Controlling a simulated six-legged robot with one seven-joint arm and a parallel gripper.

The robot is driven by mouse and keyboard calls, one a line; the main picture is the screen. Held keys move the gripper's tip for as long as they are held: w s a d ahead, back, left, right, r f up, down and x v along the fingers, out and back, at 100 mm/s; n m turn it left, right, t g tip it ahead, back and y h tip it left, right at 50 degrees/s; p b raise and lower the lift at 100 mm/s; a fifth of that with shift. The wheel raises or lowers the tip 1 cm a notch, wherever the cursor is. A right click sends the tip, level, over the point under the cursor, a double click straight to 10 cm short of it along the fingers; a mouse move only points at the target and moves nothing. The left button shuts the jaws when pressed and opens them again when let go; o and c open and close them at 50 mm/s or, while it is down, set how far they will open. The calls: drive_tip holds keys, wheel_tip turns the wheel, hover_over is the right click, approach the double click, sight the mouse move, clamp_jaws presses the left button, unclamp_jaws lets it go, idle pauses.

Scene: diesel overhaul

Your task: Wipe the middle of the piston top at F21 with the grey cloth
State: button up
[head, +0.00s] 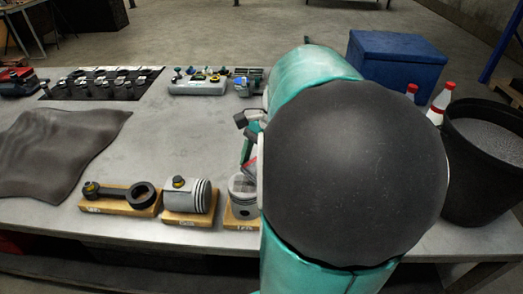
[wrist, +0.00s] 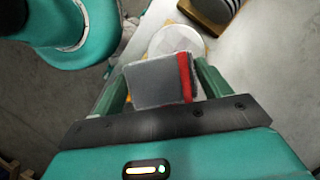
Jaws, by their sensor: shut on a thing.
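The grey cloth (wrist: 157,84), folded with a red band along one edge, is held between the green fingers of my gripper (wrist: 163,82) in the wrist view. Just beyond it is the pale round piston top (wrist: 178,38), partly covered by the cloth. In the head view the piston (head: 242,197) stands upright on a wooden block, its right side hidden by my arm. My gripper (head: 248,145) is mostly hidden there, right above the piston. I cannot tell whether the cloth touches the piston top. The label on the block is too small to read surely.
A dark mat (head: 60,150) lies at the left. A blue box (head: 397,65), red-capped bottles and a black bin (head: 485,165) stand right.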

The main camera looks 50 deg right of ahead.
drive_tip(key=shift+s+r, duration=0.15)
drive_tip(key=shift+r, duration=2.35)
drive_tip(key=shift+a+f, duration=0.15)
